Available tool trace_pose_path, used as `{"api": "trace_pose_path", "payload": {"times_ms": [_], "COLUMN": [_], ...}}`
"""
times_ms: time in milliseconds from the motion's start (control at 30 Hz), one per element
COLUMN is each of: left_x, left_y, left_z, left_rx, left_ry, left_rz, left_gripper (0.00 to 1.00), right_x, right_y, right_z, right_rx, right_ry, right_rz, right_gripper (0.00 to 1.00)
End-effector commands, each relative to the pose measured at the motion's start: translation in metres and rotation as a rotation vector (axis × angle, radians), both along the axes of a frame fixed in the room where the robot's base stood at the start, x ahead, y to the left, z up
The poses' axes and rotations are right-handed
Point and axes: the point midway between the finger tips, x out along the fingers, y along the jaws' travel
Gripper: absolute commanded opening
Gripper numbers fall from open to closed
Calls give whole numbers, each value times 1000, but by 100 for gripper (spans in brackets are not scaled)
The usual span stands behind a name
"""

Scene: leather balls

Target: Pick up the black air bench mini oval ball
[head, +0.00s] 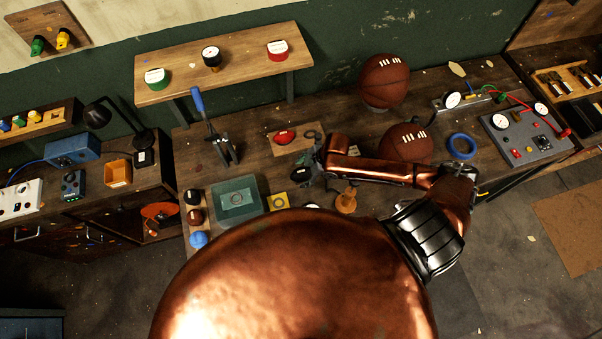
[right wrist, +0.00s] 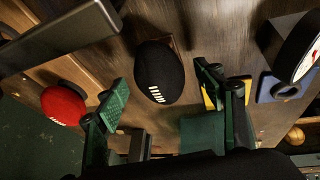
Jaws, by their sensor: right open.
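The black ball (right wrist: 158,70) is a dark oval with a row of pale stripes, on a small wooden base on the bench in the right wrist view. In the head view a dark shape with a pale mark (head: 303,177), probably this ball, sits beside my right gripper (head: 312,158), partly hidden. My right gripper also shows in the right wrist view (right wrist: 160,95), its green-padded fingers spread wide on either side of the ball's picture. It is open and empty; contact with the ball cannot be seen. My left gripper is not in view.
A red ball (head: 285,137) lies close by on a board. Two basketballs (head: 384,81) stand behind and right, one near my arm. A teal tray (head: 237,204), a yellow square piece (head: 277,202) and a blue-handled tool (head: 210,125) are to the left. A raised shelf (head: 225,75) runs behind.

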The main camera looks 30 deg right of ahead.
Motion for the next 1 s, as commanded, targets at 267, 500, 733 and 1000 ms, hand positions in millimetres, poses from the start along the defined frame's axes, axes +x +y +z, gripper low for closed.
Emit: {"api": "trace_pose_path", "payload": {"times_ms": [267, 500, 733, 1000], "left_x": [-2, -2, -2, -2], "left_y": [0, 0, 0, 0], "left_z": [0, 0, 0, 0], "left_rx": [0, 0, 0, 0], "left_ry": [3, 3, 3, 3], "left_rz": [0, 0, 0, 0], "left_gripper": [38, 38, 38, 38], "right_x": [0, 0, 0, 0], "right_y": [0, 0, 0, 0], "right_z": [-3, -3, -3, -2], "right_rx": [-1, 0, 0, -1], "right_ry": [0, 1, 1, 0], "right_rz": [-1, -2, -2, -2], "right_gripper": [61, 45, 29, 12]}}
